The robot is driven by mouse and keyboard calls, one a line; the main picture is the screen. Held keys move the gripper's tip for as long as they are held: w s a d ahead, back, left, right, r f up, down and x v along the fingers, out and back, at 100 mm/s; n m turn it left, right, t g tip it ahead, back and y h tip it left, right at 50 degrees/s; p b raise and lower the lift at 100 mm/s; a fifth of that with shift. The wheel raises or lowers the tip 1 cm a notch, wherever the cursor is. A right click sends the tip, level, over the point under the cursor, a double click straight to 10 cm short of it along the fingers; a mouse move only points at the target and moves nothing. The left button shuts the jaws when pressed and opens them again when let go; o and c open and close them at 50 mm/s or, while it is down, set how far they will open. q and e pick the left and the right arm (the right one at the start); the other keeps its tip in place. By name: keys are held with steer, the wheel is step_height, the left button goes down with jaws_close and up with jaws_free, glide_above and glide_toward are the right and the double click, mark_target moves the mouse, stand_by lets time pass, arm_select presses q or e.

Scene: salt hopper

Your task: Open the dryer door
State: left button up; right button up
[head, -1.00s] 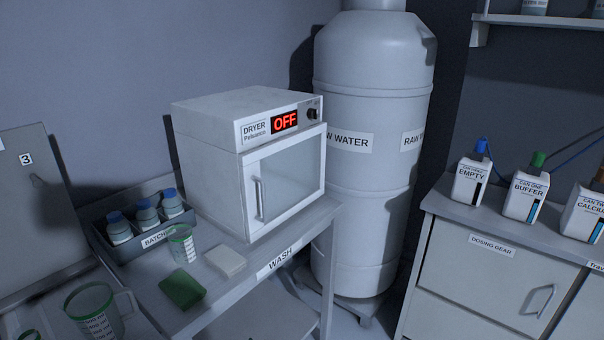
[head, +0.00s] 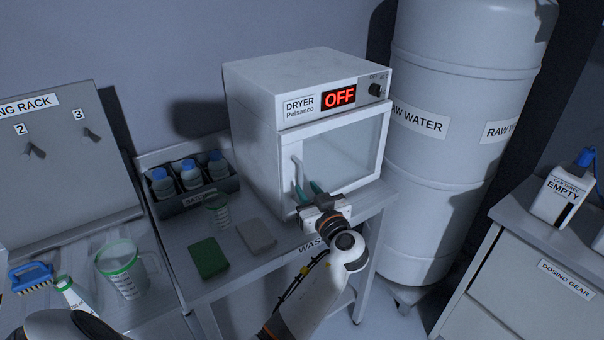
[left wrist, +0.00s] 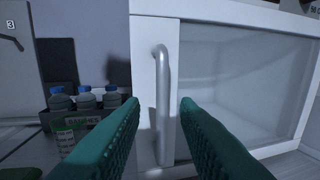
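The white dryer (head: 270,120) stands on the wash table, its display reading OFF. Its glass-paned door (head: 340,155) looks shut. A vertical bar handle (head: 297,175) is on the door's left side; in the left wrist view the handle (left wrist: 163,95) stands upright between the fingers. My left gripper (head: 308,193) is in front of the handle's lower part, its teal fingers apart. In the left wrist view the left gripper (left wrist: 160,115) is open with nothing clamped; contact with the handle is not visible. My right gripper is not in view.
A batch bottle tray (head: 200,202), a small beaker (head: 217,213), a green block (head: 209,258) and a pale block (head: 256,236) sit left of the dryer. A raw water tank (head: 440,150) stands close on the right.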

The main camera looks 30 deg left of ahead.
mark_target(302, 181)
arm_select(q)
steer(key=shift+p+x, duration=0.65)
steer(key=shift+x, duration=2.05)
steer(key=shift+d, duration=0.1)
jaws_close()
